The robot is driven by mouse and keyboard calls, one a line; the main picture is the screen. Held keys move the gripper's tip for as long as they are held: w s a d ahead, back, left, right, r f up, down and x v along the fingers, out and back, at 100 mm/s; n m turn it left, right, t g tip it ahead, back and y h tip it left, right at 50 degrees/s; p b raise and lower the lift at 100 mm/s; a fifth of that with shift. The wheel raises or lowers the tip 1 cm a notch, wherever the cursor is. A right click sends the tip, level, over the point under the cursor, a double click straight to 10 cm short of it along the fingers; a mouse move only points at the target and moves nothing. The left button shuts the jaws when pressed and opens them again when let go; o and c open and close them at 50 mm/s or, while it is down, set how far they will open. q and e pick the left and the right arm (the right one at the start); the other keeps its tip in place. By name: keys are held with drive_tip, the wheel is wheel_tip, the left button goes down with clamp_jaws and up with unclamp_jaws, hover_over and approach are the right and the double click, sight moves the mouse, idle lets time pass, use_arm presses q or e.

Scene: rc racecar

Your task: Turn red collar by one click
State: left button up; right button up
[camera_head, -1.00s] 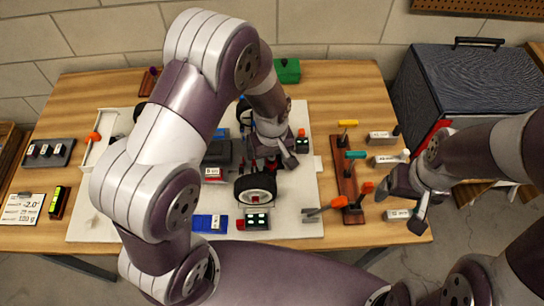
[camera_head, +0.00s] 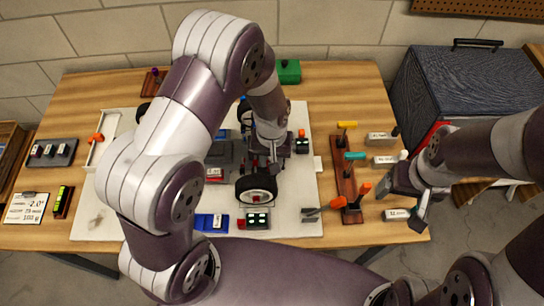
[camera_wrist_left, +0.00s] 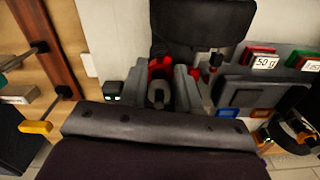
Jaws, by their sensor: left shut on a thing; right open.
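The RC car stands on the white mat (camera_head: 105,215), mostly behind my left arm in the head view. Its near wheel (camera_head: 256,189) has a black tyre and a pale hub. In the left wrist view the red collar (camera_wrist_left: 160,66) is a small red part between my left gripper's fingers. My left gripper (camera_head: 274,164) is over the car just above the near wheel; it also shows in the left wrist view (camera_wrist_left: 160,90), shut on the red collar. The collar's marks are hidden. My right gripper (camera_head: 408,207) is open and empty above the table's right edge.
A tool rack (camera_head: 344,180) with several coloured handles stands right of the mat. Labelled grey blocks (camera_head: 385,160) lie beyond it. A dark cabinet (camera_head: 460,90) is at right.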

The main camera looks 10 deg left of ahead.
use_arm(q)
drive_tip(key=o, duration=1.1)
drive_tip(key=shift+c, duration=0.2)
wheel_tip(320, 180, up, 13)
drive_tip(key=shift+f, duration=0.15)
